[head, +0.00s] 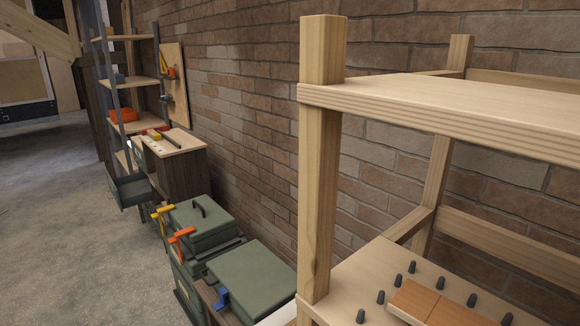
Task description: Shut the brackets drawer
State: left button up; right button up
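A low brown cabinet (183,172) with a light wooden top stands against the brick wall, left of centre in the head view. A dark grey-green drawer (131,191) sticks out from its left side, pulled open. It is the only drawer I see standing open; no label can be read, so I cannot tell for sure that it is the brackets drawer. Its inside is too small to make out. Neither of my grippers is in view.
Green cases (250,278) with orange and yellow clamps (181,237) stand in front of the cabinet. A wooden shelf unit (322,190) with pegs fills the near right. A ladder-like shelf (130,80) stands behind. Concrete floor (60,230) is clear at left.

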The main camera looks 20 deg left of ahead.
aim_at(129, 191)
jog(key=i+j+u, duration=0.4)
jog(key=j, duration=0.2)
jog(key=i+j+u, duration=0.4)
jog(key=j, duration=0.15)
jog(key=i+j+u, duration=0.4)
